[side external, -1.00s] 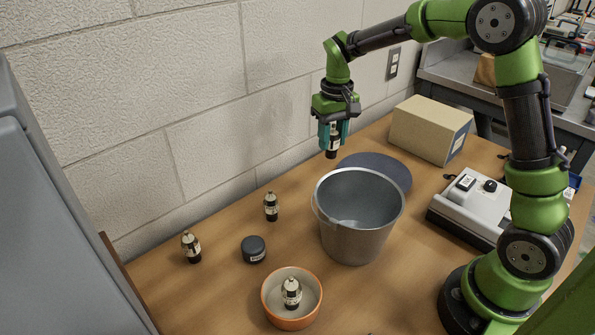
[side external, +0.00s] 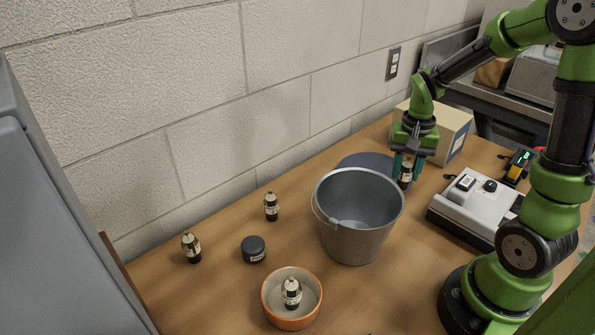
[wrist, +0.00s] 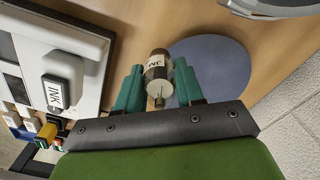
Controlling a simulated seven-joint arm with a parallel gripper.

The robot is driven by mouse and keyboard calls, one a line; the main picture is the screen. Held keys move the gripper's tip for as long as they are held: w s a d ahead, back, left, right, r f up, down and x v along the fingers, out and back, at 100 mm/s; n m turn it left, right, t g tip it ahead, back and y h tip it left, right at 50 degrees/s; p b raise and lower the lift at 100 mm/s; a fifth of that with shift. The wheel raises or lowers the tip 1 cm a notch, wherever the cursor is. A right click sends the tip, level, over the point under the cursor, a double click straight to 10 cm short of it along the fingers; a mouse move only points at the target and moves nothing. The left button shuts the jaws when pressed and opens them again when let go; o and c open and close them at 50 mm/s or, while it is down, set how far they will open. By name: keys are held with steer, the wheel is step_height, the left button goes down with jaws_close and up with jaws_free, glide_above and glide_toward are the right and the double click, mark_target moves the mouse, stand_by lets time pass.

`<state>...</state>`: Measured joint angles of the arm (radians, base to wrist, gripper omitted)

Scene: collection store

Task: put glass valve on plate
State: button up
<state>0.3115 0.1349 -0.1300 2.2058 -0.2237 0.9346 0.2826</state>
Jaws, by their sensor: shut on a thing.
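My gripper (side external: 406,170) is shut on a glass valve (side external: 404,175), a small dark-based piece with a pale label, held upright between the teal fingers. The wrist view shows this valve (wrist: 157,70) between the fingertips. The plate (side external: 357,161) is a flat dark blue disc behind the bucket. The valve is low at the plate's right side; in the wrist view the plate (wrist: 222,60) lies mostly to the right of it. I cannot tell whether the valve touches anything below. Similar valves stand on the table (side external: 271,207), (side external: 191,248) and in an orange bowl (side external: 291,293).
A metal bucket (side external: 358,235) stands in front of the plate and hides part of it. A cardboard box (side external: 455,130) is behind my gripper, and a white device (side external: 470,210) is to the right. A dark round tin (side external: 253,249) sits left of the bucket.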

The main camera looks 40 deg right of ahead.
steer(key=w+d, duration=0.1)
steer(key=w, duration=0.2)
steer(key=w+d+f, duration=0.1)
steer(key=w+d, duration=0.1)
steer(key=w, duration=0.2)
steer(key=w+d, duration=0.2)
steer(key=w, duration=0.1)
steer(key=shift+w+f, duration=0.15)
steer(key=shift+w, duration=0.25)
steer(key=shift+f, duration=1.65)
steer(key=shift+f, duration=0.2)
steer(key=o, duration=1)
steer(key=shift+r, duration=0.1)
